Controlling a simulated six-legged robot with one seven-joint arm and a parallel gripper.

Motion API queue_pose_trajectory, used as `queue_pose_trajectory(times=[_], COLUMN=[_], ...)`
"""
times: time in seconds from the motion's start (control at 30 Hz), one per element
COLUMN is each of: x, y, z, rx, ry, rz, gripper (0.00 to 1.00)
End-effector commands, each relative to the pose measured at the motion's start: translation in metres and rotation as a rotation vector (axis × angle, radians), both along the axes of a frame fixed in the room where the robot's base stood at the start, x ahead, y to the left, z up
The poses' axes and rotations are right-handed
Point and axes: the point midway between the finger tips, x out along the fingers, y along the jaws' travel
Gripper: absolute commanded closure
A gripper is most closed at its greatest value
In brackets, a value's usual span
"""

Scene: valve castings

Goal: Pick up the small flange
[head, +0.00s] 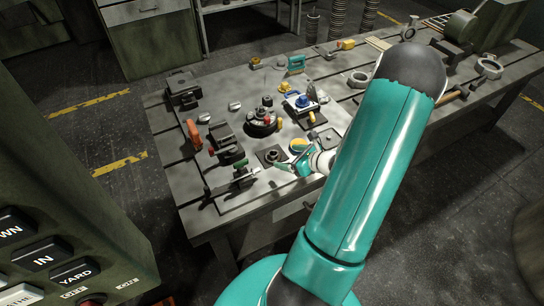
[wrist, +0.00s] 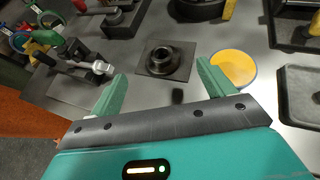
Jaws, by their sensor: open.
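The small flange (wrist: 163,54) is a dark round ring with a raised hub and a centre hole. It lies on a thin dark square plate (wrist: 181,71) on the grey bench. In the head view the flange (head: 272,155) is near the bench's front edge. My gripper (wrist: 163,84) is open and empty. In the wrist view the flange shows beyond the fingertips, between their lines, with a gap to both fingers. In the head view my gripper (head: 281,166) is just right of and in front of the flange; my arm hides part of the bench.
A yellow disc (wrist: 233,68) lies right of the flange, close to my right finger. A black clamp with a green handle (wrist: 48,38) stands to the left. A dark tray (wrist: 300,93) is at far right. A large round casting (head: 262,122) stands behind.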

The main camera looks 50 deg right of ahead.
Motion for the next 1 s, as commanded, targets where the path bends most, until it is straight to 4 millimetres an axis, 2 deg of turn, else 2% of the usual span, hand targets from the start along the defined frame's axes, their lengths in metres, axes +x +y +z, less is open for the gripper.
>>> queue_pose_trajectory(times=[0.27, 0.43, 0.57, 0.83, 1.0], x=[0.021, 0.041, 0.054, 0.057, 0.057], y=[0.003, 0.004, 0.006, 0.006, 0.006], z=[-0.014, -0.032, -0.038, -0.039, -0.039], rx=[0.002, 0.004, 0.001, 0.000, 0.001], ry=[-0.001, -0.001, 0.000, 0.000, 0.000], rz=[0.000, 0.000, 0.000, 0.000, 0.000], gripper=[0.19, 0.19, 0.19, 0.19, 0.52])
